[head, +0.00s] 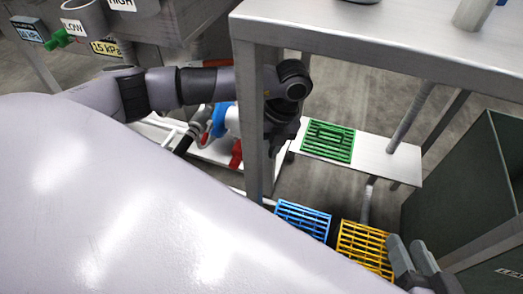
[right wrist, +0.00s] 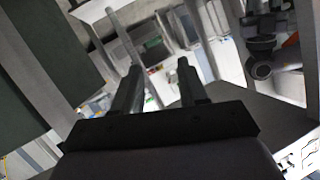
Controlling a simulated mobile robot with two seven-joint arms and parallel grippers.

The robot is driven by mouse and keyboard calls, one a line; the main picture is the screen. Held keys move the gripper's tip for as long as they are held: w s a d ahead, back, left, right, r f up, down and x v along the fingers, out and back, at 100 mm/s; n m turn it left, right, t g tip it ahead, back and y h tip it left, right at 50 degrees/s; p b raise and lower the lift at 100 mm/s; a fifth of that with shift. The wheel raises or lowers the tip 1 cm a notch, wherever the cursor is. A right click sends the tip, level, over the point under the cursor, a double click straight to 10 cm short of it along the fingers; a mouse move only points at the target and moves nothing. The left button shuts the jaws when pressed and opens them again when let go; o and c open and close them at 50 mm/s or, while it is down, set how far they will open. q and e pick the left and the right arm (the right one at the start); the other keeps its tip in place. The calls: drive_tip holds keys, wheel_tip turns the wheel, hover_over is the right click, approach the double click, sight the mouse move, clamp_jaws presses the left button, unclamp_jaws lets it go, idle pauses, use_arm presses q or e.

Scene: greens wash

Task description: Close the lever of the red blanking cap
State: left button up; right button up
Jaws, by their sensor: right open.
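A small red part (head: 237,153) shows under the table, beside a white pipe piece with a blue ring (head: 219,119). I cannot tell whether it is the red blanking cap or its lever; much of that area is hidden by my arm and a table leg. My left arm comes in from the left, and its dark gripper (head: 281,130) hangs beside the table leg, right of the red part; its fingers are unclear. My right gripper (head: 411,242) is at the lower right, far from the red part, fingers apart. In the right wrist view its fingers (right wrist: 159,68) are apart and empty.
A steel table (head: 400,40) with legs stands ahead. Green (head: 328,142), blue (head: 303,220) and yellow (head: 365,248) grates lie low down. A dark green bin (head: 465,185) stands at right. A grey unit with a green valve (head: 59,40) is upper left. My body covers the lower left.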

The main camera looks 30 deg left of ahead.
use_arm(q)
drive_tip(key=b+x, duration=0.2)
drive_tip(key=x, duration=0.4)
drive_tip(key=shift+s+f, duration=0.15)
drive_tip(key=shift+f, duration=0.15)
use_arm(e)
drive_tip(key=shift+s+d+n+t+h, duration=0.25)
drive_tip(key=shift+d+n+t, duration=0.3)
drive_tip(key=shift+d, duration=0.3)
use_arm(q)
clamp_jaws()
